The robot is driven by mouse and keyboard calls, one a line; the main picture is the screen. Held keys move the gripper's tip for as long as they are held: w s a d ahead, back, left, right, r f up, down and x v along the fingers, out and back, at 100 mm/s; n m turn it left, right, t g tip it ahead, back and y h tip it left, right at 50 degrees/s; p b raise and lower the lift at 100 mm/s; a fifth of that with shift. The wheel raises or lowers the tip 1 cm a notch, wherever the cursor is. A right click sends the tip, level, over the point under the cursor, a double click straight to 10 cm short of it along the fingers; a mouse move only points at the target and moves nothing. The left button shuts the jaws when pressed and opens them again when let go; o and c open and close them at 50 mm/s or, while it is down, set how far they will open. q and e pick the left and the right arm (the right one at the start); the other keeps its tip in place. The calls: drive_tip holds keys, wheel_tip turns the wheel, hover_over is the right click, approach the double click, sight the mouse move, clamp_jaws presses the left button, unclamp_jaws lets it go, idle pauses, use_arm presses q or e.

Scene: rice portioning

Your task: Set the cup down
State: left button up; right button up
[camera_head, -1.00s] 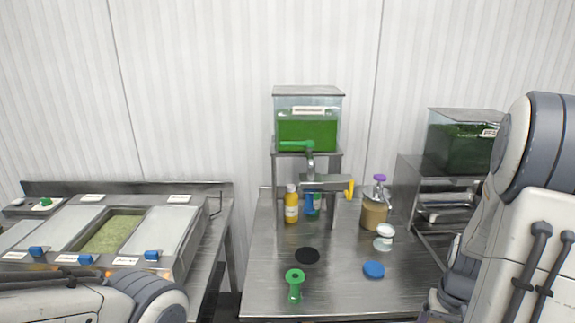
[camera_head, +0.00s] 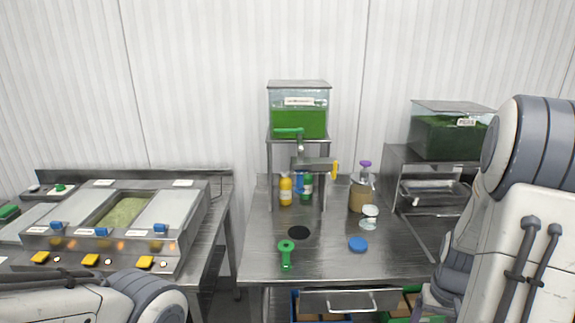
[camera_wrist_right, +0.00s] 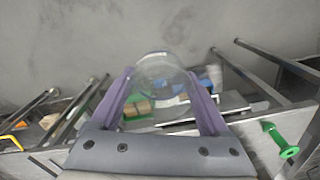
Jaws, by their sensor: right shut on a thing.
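A clear, round cup (camera_wrist_right: 160,72) shows in the right wrist view between the purple fingers of my right gripper (camera_wrist_right: 160,84). The gripper is shut on it, and the floor and blurred table parts show through and behind it. The cup appears held in the air, clear of any surface. In the head view my right arm is at the right edge, and the cup cannot be seen there. The steel table (camera_head: 330,262) is in the middle of the head view. My left arm is at lower left, with its gripper out of frame.
On the table are a green tool (camera_head: 286,254), a black disc (camera_head: 299,232), a blue lid (camera_head: 358,244), a white-topped container (camera_head: 369,216), a yellow bottle (camera_head: 285,191) and a pump jar (camera_head: 359,195). A green-filled dispenser (camera_head: 299,122) stands behind. The table's front middle is fairly clear.

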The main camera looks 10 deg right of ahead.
drive_tip(key=w+a+f+n+b, duration=0.1)
drive_tip(key=w+a+f+n, duration=0.3)
drive_tip(key=w+a, duration=0.6)
drive_tip(key=w+a+f+n+b, duration=0.25)
drive_tip(key=w+a+f, duration=0.35)
drive_tip(key=w+a, duration=0.4)
drive_tip(key=s+a+f, duration=0.1)
drive_tip(key=s+f, duration=0.1)
drive_tip(key=s, duration=0.6)
drive_tip(key=shift+s+a+f+p, duration=0.15)
drive_tip(key=shift+s+f+p, duration=0.05)
drive_tip(key=shift+s+p, duration=0.2)
